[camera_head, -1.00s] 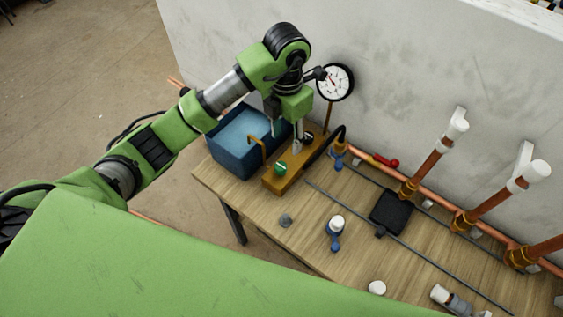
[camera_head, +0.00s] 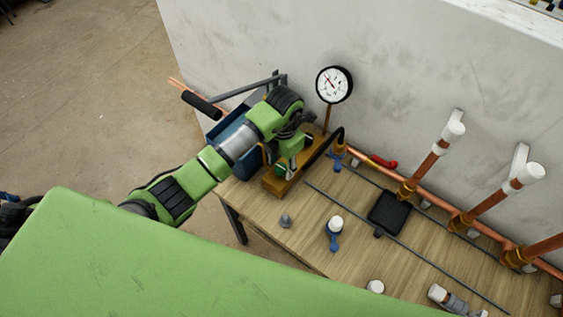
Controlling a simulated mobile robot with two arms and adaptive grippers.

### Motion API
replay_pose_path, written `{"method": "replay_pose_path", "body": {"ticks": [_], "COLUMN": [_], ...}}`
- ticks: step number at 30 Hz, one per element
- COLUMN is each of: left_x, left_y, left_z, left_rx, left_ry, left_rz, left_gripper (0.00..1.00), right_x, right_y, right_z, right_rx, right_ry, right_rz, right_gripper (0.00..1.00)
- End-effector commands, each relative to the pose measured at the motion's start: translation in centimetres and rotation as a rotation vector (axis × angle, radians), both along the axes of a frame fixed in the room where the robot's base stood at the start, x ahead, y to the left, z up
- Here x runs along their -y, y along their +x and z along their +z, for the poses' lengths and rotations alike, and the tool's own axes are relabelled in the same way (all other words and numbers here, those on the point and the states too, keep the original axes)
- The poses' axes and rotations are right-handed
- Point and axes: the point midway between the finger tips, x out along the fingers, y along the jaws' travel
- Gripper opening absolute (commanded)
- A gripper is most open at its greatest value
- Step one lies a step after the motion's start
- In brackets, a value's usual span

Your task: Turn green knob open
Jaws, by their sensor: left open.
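The green knob (camera_head: 280,170) sits on the front part of the wooden-brown pump block (camera_head: 272,184), at the left end of the bench. It is partly hidden by my left gripper. My left gripper (camera_head: 291,172) is open and points down over the block, right beside the knob; I cannot tell whether it touches it. The round white gauge (camera_head: 334,85) stands on a copper pipe behind the block. My right gripper is not in view.
A blue water tank (camera_head: 228,131) stands left of the block, with a lever with a black grip (camera_head: 202,106) above it. Copper pipes (camera_head: 432,168) rise along the grey wall. A black pad (camera_head: 390,212), a blue-handled valve (camera_head: 334,232) and small fittings lie on the bench.

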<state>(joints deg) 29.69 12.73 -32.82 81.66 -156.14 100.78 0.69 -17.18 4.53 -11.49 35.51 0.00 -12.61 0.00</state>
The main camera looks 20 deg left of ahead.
Motion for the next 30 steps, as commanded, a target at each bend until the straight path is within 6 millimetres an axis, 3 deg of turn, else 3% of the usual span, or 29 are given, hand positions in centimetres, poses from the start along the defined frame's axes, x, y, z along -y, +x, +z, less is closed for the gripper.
{"method": "replay_pose_path", "body": {"ticks": [8,13,23,30], "left_x": [0.02,0.03,-0.01,-0.12], "left_y": [0.00,0.00,0.00,0.05], "left_z": [-0.19,-0.17,-0.22,-0.30], "left_rx": [0.000,0.000,0.000,0.000], "left_ry": [0.000,0.000,0.000,0.002], "left_rz": [0.000,-0.001,0.022,0.137], "left_gripper": [0.42,0.04,0.04,0.04], "right_x": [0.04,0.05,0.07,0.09], "right_y": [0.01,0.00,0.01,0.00], "right_z": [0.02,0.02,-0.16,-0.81], "right_rx": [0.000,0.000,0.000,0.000], "right_ry": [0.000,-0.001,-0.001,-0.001], "right_rz": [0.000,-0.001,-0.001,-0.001], "right_gripper": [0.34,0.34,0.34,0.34]}}
